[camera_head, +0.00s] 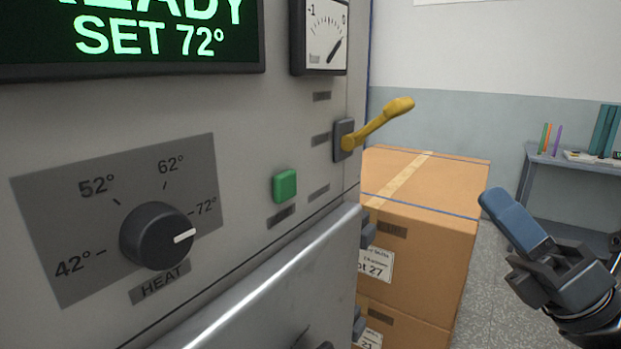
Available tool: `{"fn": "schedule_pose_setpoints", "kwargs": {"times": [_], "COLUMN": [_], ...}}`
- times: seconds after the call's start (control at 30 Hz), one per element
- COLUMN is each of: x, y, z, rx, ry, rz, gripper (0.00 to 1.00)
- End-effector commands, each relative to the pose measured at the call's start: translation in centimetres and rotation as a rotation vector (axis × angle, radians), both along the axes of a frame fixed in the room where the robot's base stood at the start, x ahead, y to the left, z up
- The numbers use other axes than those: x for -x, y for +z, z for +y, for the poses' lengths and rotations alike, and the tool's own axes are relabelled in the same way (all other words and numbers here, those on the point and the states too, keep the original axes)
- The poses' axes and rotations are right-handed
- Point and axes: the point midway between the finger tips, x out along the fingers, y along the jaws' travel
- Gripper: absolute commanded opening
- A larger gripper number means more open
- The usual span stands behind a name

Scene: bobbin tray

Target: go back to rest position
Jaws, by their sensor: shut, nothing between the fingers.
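My gripper (497,203) is at the right of the head view, in front of the cardboard boxes and apart from the machine. Its blue fingers are together, with nothing held. The machine's grey panel carries a black heat knob (156,236) whose white mark points close to 72°. A green square button (285,186) sits to the right of the knob. A yellow lever (379,122) sticks out up and to the right from the panel's right edge. The display (140,38) shows green text, cut off at the top, ending in "ADY", and "SET 72°".
Stacked cardboard boxes (425,180) stand just right of the machine. A dial gauge (324,37) is at the panel's top right. A metal bar (270,275) runs along the machine's lower front. A grey table (556,157) with books stands at the back right. Some floor shows between.

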Motion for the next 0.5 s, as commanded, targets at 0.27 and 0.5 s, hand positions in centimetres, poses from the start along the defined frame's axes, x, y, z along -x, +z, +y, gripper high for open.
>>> {"fn": "schedule_pose_setpoints", "kwargs": {"times": [0.27, 0.5], "x": [6.5, 12.3], "y": [-6.6, -11.7], "z": [1.4, 1.6], "rx": [-0.447, -0.821], "ry": [0.153, 0.248], "rz": [0.277, 0.525], "gripper": [0.0, 0.0]}}
